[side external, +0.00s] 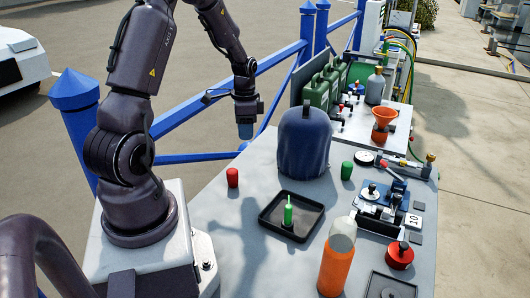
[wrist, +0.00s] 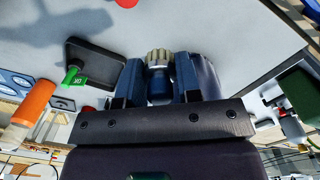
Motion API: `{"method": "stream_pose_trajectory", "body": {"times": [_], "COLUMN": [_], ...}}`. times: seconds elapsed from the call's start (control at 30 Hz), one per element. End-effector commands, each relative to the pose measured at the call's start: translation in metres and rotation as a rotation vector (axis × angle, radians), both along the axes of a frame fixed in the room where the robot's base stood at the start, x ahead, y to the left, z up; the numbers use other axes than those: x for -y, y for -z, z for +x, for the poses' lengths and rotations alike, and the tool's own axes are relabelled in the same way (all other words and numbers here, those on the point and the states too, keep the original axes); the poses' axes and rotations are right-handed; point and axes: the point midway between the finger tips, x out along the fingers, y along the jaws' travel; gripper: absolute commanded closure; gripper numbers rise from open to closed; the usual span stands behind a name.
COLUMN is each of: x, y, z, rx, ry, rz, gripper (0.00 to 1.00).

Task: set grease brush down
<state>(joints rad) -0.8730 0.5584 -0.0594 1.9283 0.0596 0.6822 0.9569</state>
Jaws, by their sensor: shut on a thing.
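In the wrist view the grease brush (wrist: 159,58), with pale bristles and a dark blue handle, sits between the two blue fingers of my gripper (wrist: 158,82). The gripper is shut on it, and the bristle end points away from the wrist. In the side external view my gripper (side external: 246,112) hangs above the left edge of the grey table (side external: 205,215), left of the blue domed container. The brush cannot be made out clearly there.
The blue domed container (side external: 305,145) stands close to my gripper. A red cylinder (side external: 232,177), a green cylinder (side external: 347,170) and an orange bottle (side external: 336,265) stand around the tray. A blue railing (side external: 185,125) runs behind. The table's left front is clear.

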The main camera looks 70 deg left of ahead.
Motion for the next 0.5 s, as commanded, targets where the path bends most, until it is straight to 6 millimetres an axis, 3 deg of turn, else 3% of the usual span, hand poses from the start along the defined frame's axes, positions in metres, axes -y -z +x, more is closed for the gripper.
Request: {"method": "stream_pose_trajectory", "body": {"times": [0.03,0.27,0.5], "x": [-0.005,-0.011,-0.046], "y": [0.002,0.005,0.027], "z": [-0.006,0.000,0.032], "rx": [0.002,0.021,0.020], "ry": [-0.063,-0.177,-0.184], "rz": [0.003,0.017,0.016], "gripper": [0.91,0.91,0.91]}}
